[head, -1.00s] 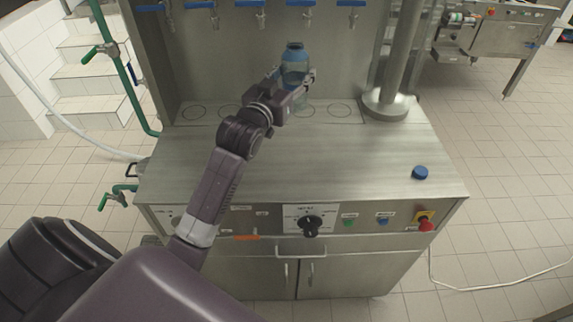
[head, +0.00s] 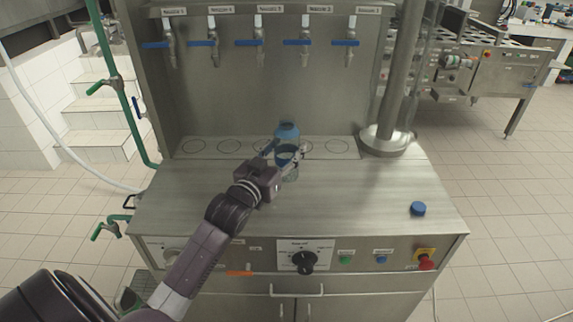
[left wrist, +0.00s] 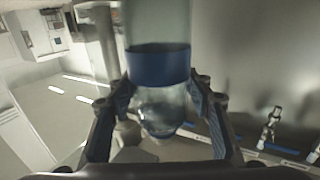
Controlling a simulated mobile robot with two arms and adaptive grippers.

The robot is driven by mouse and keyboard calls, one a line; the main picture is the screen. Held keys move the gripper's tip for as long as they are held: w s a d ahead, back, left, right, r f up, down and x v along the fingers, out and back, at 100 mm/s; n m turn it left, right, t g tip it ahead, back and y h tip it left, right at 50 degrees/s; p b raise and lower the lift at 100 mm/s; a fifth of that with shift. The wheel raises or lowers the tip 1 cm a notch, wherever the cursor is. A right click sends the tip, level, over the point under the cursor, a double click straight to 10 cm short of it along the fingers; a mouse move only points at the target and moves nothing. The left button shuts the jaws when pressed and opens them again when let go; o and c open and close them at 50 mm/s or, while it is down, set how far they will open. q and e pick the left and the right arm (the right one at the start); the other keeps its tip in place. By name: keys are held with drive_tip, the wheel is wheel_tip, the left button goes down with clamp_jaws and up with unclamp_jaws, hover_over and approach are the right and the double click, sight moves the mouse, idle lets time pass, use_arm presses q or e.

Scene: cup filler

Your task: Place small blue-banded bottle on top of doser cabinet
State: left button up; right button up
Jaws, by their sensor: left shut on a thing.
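A small clear bottle with a blue band (head: 287,132) is held by my left gripper (head: 284,154) over the steel doser cabinet top (head: 340,190), in front of the row of circle marks. It looks upright in the head view. Its clear lower part shows below the fingers; I cannot tell whether its base touches the top. In the left wrist view, the bottle's blue band (left wrist: 160,66) shows between the two fingers of my left gripper (left wrist: 158,100), one on each side. My right gripper is not in view.
A row of blue-handled nozzles (head: 258,42) hangs on the back panel. A steel post (head: 398,80) stands at the back right. A blue cap (head: 418,209) lies on the right of the top. The front panel has a black knob (head: 303,262). The middle front of the top is clear.

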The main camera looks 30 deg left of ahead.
use_arm(q)
drive_tip(key=shift+f, duration=0.7)
wheel_tip(320, 180, down, 4)
drive_tip(key=shift+f, duration=0.2)
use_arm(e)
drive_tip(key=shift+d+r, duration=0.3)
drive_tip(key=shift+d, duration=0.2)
use_arm(q)
drive_tip(key=shift+f, duration=0.15)
drive_tip(key=o, duration=1.7)
drive_tip(key=shift+f, duration=0.1)
drive_tip(key=shift+c, duration=0.2)
